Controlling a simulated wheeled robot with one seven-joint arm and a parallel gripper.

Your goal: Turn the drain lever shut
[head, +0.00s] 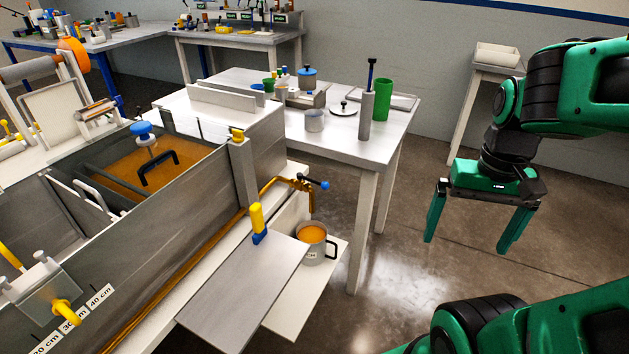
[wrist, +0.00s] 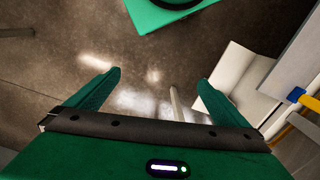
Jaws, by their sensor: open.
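The drain lever (head: 320,184) is a short arm with a blue ball end on a brass tap (head: 300,186). The tap sits at the end of a brass pipe beside the resin bath (head: 190,195). A grey mug (head: 312,253) with orange liquid stands below the tap. My gripper (head: 467,245) hangs over open floor, well to the right of the lever and apart from it. Its two green fingers are spread and empty, also in the wrist view (wrist: 159,78). I cannot make out the lever in the wrist view.
A grey board (head: 245,285) with a yellow and blue clamp (head: 257,222) lies left of the mug. A white table (head: 345,130) with a green cylinder (head: 382,99) and pots stands behind the tap.

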